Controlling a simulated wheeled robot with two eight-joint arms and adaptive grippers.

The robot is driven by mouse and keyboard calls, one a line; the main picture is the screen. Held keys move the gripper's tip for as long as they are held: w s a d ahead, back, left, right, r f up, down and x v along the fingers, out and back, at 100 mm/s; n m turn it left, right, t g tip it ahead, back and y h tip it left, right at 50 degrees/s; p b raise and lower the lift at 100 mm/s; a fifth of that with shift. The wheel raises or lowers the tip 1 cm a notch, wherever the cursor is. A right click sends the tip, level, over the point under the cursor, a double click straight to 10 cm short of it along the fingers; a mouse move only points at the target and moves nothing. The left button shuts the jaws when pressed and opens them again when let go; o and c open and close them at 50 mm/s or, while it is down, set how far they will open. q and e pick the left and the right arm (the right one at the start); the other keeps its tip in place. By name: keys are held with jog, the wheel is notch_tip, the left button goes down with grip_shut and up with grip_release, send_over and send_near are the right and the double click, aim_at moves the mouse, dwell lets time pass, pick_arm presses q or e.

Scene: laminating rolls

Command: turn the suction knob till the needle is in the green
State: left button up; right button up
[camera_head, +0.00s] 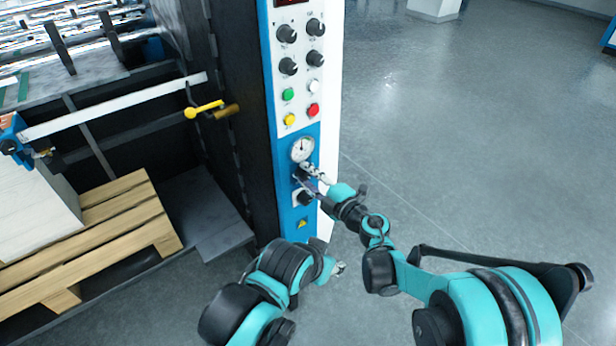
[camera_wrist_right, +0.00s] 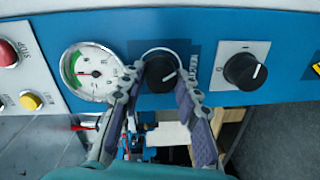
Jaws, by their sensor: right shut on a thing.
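The white round gauge (camera_head: 302,149) is on the blue strip of the machine panel. In the right wrist view the gauge (camera_wrist_right: 92,73) has a green band at its left edge. Its thin needle seems to point left, close to the lower end of that band; whether it lies in the green I cannot tell. The black suction knob (camera_wrist_right: 161,74) has a white pointer line. My right gripper (camera_head: 303,174) is shut on this knob, with one finger on each side in the wrist view (camera_wrist_right: 158,88). My left gripper (camera_head: 340,268) hangs low before the machine, its fingers too small to read.
Another black knob (camera_wrist_right: 245,71) on a white plate sits beside the suction knob. Several knobs and coloured buttons (camera_head: 289,94) are higher on the panel. A yellow-handled lever (camera_head: 204,109) and a wooden pallet (camera_head: 125,215) are at left. The floor (camera_head: 480,150) at right is clear.

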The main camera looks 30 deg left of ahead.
dwell(0.3)
jog(key=o, duration=1.2)
jog(key=shift+c, duration=0.2)
jog(key=v, duration=1.2)
